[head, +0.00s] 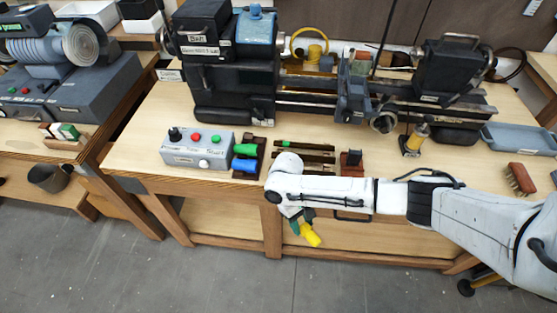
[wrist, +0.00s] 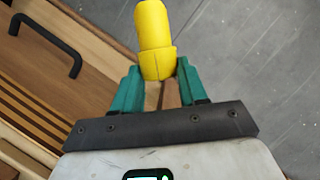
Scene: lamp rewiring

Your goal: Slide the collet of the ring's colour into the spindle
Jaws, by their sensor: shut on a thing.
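My gripper (head: 301,221) is shut on a yellow collet (head: 311,236), held out in front of the bench's front edge, over the floor. In the wrist view the green fingers of my gripper (wrist: 157,82) pinch the yellow collet (wrist: 155,38) at its wider end; its rounded end points away. A green collet (head: 246,148) and a blue collet (head: 244,165) lie in a dark rack (head: 262,146) on the bench. The spindle opening cannot be made out.
A grey control box (head: 197,149) stands left of the rack. Dark slotted strips (head: 304,152) and a small dark block (head: 351,158) lie behind my arm. A brush (head: 521,179) and a blue-grey tray (head: 520,139) are at right. Floor (head: 210,275) in front is clear.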

